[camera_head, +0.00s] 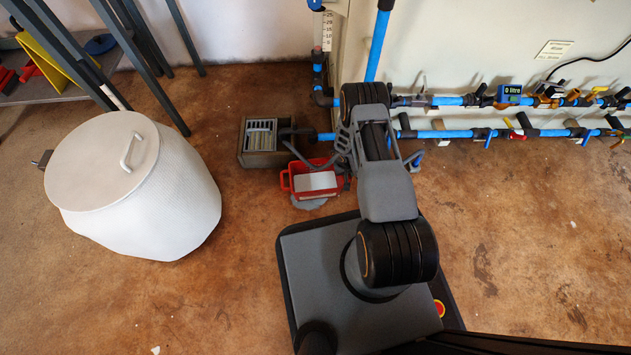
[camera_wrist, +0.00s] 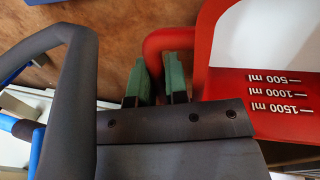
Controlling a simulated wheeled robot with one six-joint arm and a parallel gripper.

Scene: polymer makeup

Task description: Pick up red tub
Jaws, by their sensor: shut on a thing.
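The red tub (camera_head: 291,187) is in the head view, just beyond my base, with something white or pale inside. In the wrist view the tub (camera_wrist: 225,85) fills the upper right, with volume marks of 500, 1000 and 1500 ml. My gripper (camera_wrist: 158,72) has green pads on either side of the tub's red loop handle (camera_wrist: 167,38), and is shut on it. In the head view my arm hides most of the gripper and the tub's right end. I cannot tell whether the tub touches the floor.
A grey patch (camera_head: 308,203) lies on the floor under the tub. A grey drain box (camera_head: 253,159) stands just behind it. A large white lidded drum (camera_head: 150,190) is at left. Blue pipes (camera_head: 450,101) with valves run along the wall. Floor at right is clear.

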